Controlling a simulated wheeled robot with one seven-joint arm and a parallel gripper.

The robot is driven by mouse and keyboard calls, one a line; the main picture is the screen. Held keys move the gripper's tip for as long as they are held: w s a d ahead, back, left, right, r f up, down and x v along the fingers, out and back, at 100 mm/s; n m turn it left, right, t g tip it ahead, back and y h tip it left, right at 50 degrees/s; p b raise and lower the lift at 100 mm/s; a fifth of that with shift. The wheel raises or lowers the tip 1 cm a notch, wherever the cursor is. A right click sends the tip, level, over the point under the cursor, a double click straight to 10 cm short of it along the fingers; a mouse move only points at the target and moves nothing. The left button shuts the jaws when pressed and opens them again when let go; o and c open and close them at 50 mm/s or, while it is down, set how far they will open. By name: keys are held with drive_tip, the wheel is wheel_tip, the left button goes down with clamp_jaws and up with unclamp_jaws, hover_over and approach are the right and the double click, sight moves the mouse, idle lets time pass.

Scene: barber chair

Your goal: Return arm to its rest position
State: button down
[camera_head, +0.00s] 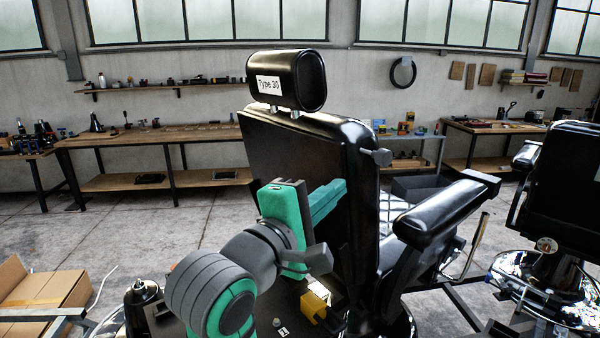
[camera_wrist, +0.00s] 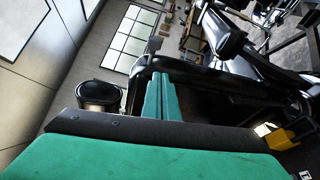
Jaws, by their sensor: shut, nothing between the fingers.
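My gripper (camera_head: 338,190) is green, with its fingers together and nothing between them. It reaches up and to the right, in front of the back of the black barber chair (camera_head: 290,150) in the head view. Whether the fingertips touch the backrest, I cannot tell. The shut fingers (camera_wrist: 163,85) also show in the wrist view, pointing toward the chair. My arm (camera_head: 225,285), grey and green, comes from the lower left and is bent. The chair's headrest (camera_head: 305,75) bears a "Type 30" label and also shows in the wrist view (camera_wrist: 100,95).
The chair's armrest (camera_head: 440,212) juts to the right. A second black chair (camera_head: 565,180) stands at the right edge. A yellow part (camera_head: 313,304) sits low by the chair. A cardboard box (camera_head: 45,290) is at lower left. Workbenches (camera_head: 150,136) line the wall; floor between is open.

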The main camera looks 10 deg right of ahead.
drive_tip(key=w+a+f+n+t+y, duration=0.1)
drive_tip(key=a+f+t+y, duration=0.15)
drive_tip(key=f, duration=1.15)
drive_tip(key=w+a+f+t+y, duration=0.1)
drive_tip(key=a+f+y, duration=0.2)
drive_tip(key=f, duration=1.1)
drive_tip(key=s+a+f+y, duration=0.25)
drive_tip(key=s+f, duration=0.25)
drive_tip(key=f, duration=0.5)
drive_tip(key=s+a+f+m+y, duration=0.2)
drive_tip(key=s+f+m, duration=0.1)
drive_tip(key=s+f, duration=0.55)
drive_tip(key=s+f+m, duration=0.2)
drive_tip(key=s+m, duration=0.1)
drive_tip(key=s, duration=0.5)
drive_tip(key=s+f+m+g+y, duration=0.1)
drive_tip(key=s+m, duration=0.2)
drive_tip(key=s, duration=0.6)
drive_tip(key=s+f+m+g+y, duration=0.1)
drive_tip(key=s+f+m, duration=0.1)
drive_tip(key=s, duration=0.6)
drive_tip(key=shift+s+a+f+m, duration=0.3)
drive_tip(key=shift+s+m, duration=0.1)
drive_tip(key=shift+m, duration=0.4)
